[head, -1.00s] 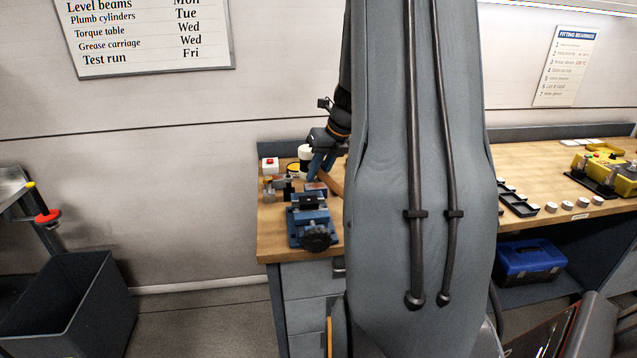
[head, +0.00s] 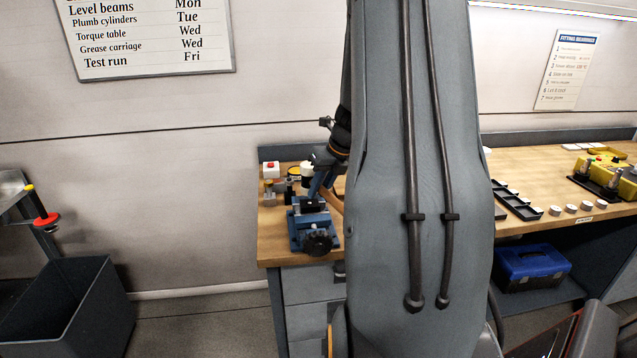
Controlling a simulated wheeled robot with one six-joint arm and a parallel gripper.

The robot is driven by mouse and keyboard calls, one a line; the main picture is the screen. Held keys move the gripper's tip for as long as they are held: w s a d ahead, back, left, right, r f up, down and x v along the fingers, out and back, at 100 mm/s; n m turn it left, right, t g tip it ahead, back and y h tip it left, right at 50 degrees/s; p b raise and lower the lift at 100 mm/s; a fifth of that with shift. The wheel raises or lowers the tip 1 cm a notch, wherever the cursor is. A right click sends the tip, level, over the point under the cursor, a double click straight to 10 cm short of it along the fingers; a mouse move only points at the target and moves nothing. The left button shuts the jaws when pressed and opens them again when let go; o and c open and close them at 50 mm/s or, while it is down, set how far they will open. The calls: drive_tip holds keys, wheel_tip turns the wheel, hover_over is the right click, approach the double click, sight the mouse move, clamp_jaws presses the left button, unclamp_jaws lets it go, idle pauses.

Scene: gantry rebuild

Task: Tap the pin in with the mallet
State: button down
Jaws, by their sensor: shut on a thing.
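The pin is too small or hidden to make out. Whether the mallet head touches anything cannot be told.
A white box with a red button (head: 270,169) and small metal parts (head: 269,190) stand left of the vise. My arm link hides the bench's middle. Black trays (head: 515,202), white rings and a yellow device (head: 600,172) are on the right. A dark bin (head: 75,305) stands at left.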

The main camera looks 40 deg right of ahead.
wheel_tip(320, 180, down, 4)
drive_tip(key=shift+w+r+b, duration=0.1)
drive_tip(key=shift+b, duration=0.5)
wheel_tip(320, 180, up, 9)
drive_tip(key=p, duration=0.3)
drive_tip(key=shift+f+p, duration=0.2)
drive_tip(key=shift+p, duration=0.1)
